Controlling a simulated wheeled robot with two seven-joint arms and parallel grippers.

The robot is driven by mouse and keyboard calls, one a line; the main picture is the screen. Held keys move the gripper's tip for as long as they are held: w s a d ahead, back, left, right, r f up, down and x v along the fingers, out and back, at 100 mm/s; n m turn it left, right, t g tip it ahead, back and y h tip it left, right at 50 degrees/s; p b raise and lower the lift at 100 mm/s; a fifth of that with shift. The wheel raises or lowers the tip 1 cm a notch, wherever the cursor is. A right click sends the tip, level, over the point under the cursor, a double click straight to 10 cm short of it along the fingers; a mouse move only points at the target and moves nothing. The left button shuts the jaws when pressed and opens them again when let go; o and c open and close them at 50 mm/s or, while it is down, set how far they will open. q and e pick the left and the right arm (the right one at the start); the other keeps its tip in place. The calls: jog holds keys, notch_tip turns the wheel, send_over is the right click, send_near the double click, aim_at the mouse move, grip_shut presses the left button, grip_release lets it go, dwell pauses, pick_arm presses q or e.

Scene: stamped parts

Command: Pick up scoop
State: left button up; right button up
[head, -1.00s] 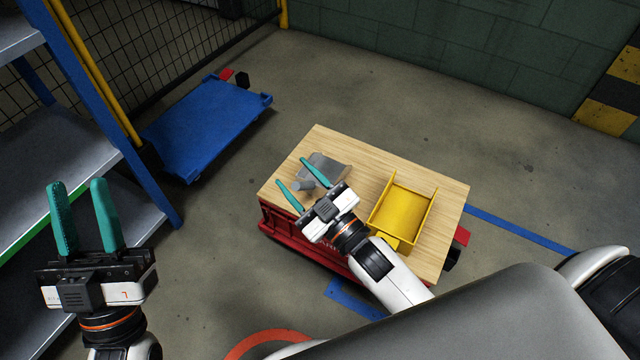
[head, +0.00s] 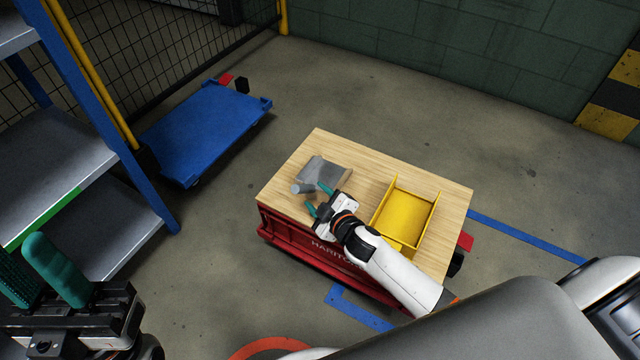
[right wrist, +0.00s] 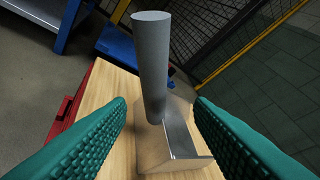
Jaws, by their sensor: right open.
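The grey metal scoop (head: 322,172) lies on the wooden top of the red cart (head: 380,168), toward its left side. In the right wrist view its round handle (right wrist: 153,65) points up toward the camera, with the scoop's pan (right wrist: 182,142) behind it. My right gripper (head: 318,198) is open beside the scoop's handle. In the right wrist view the handle stands between the two green fingers, apart from both. My left gripper (head: 45,270) is at the lower left, away from the cart, with its green fingers apart and nothing between them.
A yellow open bin (head: 405,216) stands on the cart top, right of the scoop and close to my right arm. A grey shelf rack (head: 70,150) with blue posts is at the left. A blue platform trolley (head: 205,130) stands behind. The floor around is mostly clear.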

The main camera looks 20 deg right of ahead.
aim_at(308, 192)
jog(key=shift+w+a+f+b, duration=0.1)
jog(key=shift+w+f+b, duration=0.1)
jog(key=shift+w, duration=0.15)
jog(key=shift+w+a+f+b, duration=0.1)
jog(key=shift+w+b, duration=0.05)
jog(key=shift+w, duration=0.15)
jog(key=b+x, duration=0.2)
jog(key=x, duration=0.1)
jog(key=shift+w+a, duration=0.25)
jog(key=shift+a, duration=0.15)
jog(key=shift+w, duration=0.3)
jog(key=shift+c, duration=0.2)
grip_shut()
